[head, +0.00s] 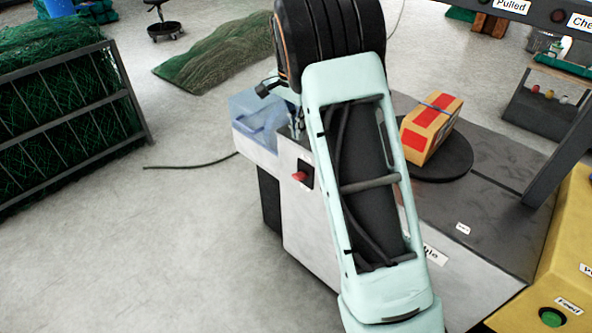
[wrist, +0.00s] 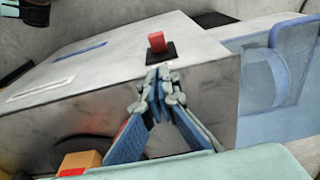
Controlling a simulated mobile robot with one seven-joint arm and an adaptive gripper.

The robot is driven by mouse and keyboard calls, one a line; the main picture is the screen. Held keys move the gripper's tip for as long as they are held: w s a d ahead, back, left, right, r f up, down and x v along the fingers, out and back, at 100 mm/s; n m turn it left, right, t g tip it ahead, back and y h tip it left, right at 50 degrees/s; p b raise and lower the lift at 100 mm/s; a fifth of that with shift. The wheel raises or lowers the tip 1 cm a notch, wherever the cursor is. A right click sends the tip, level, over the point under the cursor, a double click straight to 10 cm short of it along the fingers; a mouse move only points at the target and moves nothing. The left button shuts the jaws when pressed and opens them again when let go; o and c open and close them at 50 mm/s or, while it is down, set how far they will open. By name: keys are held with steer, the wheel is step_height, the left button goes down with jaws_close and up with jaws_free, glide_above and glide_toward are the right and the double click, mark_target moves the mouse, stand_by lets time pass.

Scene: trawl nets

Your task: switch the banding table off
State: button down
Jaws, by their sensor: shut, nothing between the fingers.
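The banding table (head: 300,225) is a grey metal body with a dark top and a partly hidden label on its side. A red switch (head: 299,176) on a black plate sits on that side, near the corner by the blue bin. It also shows in the wrist view as a red block (wrist: 157,42) standing out from its black plate. My gripper (wrist: 161,76) is shut and empty, with its fingertips pointing towards the switch. In the picture the tips lie just below the plate; I cannot tell the gap in depth.
An orange and red box (head: 430,128) with a blue band stands on a dark round plate on the table. A translucent blue bin (head: 258,118) adjoins the table's far end. A yellow unit (head: 570,250) stands at right. Open floor lies left of the table.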

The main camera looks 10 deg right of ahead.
steer(key=shift+f, duration=0.1)
steer(key=b, duration=0.2)
glide_above(297, 175)
steer(key=d, duration=0.1)
steer(key=f, duration=1)
steer(key=shift+w+f, duration=0.25)
steer(key=shift+w, duration=0.05)
steer(key=shift+s+a+f, duration=0.15)
steer(key=shift+a+f, duration=0.05)
steer(key=shift+f, duration=0.3)
steer(key=shift+s+a+f, duration=0.15)
steer(key=shift+a+f, duration=0.05)
steer(key=shift+f, duration=0.25)
steer(key=shift+s+a+f, duration=0.1)
steer(key=shift+a+f, duration=0.05)
steer(key=shift+f, duration=0.3)
